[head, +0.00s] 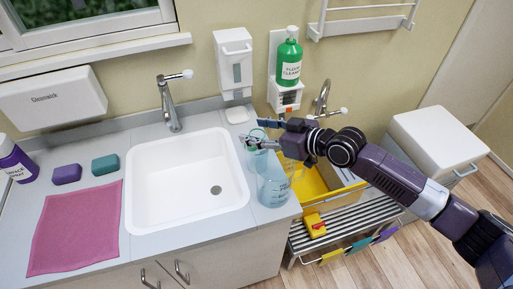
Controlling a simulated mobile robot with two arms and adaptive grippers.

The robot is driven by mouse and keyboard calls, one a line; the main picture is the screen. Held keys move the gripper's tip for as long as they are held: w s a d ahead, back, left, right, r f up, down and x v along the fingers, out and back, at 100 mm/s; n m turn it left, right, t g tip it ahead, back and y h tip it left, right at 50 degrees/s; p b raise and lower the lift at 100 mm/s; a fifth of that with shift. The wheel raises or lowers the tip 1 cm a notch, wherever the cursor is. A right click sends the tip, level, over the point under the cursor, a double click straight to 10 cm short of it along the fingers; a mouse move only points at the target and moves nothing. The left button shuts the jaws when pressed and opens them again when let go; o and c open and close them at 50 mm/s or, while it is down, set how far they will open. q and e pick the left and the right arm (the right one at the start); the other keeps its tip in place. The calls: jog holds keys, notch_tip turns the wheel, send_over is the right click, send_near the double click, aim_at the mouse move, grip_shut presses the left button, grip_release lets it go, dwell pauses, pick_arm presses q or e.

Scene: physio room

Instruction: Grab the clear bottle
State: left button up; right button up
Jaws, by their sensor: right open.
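Two clear, bluish see-through vessels stand at the right end of the counter, right of the sink. The front one (273,190) is wide and has blue markings. The rear one (256,157) is partly covered by my right gripper (258,134), so I cannot tell its full shape or which one is the clear bottle. My right gripper comes in from the right, with its fingers open and pointing left, at the rear vessel. I cannot tell whether they touch it. My left gripper is out of view.
A white sink (185,195) with a tap (168,105) is on the left. A green cleaner bottle (289,60) sits in a wall holder. A yellow basin (312,180) is below my right arm.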

jog(key=shift+c, duration=1.4)
grip_shut()
